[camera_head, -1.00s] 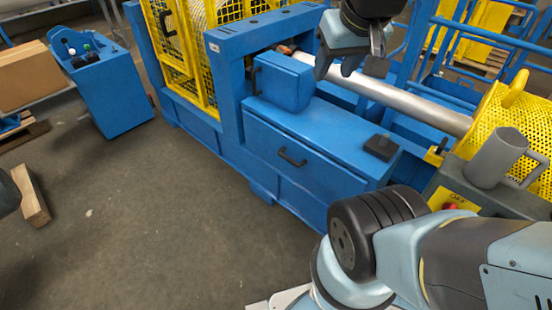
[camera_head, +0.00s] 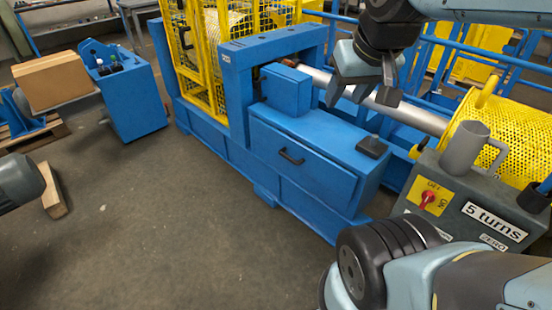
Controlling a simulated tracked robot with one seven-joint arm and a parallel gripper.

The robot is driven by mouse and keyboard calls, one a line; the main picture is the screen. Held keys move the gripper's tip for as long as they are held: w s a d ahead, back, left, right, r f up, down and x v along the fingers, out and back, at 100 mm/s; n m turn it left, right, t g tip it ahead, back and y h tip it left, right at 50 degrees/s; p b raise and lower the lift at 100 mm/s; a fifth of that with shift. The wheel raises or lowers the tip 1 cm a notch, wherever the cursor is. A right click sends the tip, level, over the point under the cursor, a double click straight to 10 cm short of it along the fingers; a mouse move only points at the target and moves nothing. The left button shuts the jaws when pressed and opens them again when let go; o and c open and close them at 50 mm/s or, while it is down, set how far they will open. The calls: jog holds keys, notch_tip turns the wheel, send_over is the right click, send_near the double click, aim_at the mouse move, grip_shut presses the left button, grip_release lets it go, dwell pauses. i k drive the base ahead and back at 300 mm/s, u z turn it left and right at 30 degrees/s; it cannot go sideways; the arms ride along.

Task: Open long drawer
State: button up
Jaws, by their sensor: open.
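The long blue drawer front (camera_head: 318,178) is set in the side of the blue machine bench (camera_head: 325,125). It has a black bar handle (camera_head: 292,157) near its upper middle, and the drawer looks shut. My gripper (camera_head: 362,95) is at the upper right of the drawer in the picture, in front of the steel shaft. Its fingers are apart and point down, with nothing seen between them. It is clear of the handle.
A grey control box (camera_head: 480,215) with a red switch and a mug (camera_head: 465,148) stands right. The floor (camera_head: 190,215) before the drawer is clear.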

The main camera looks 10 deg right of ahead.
aim_at(343, 183)
jog(key=z, duration=0.2)
jog(key=i, duration=0.9)
jog(key=u, duration=0.1)
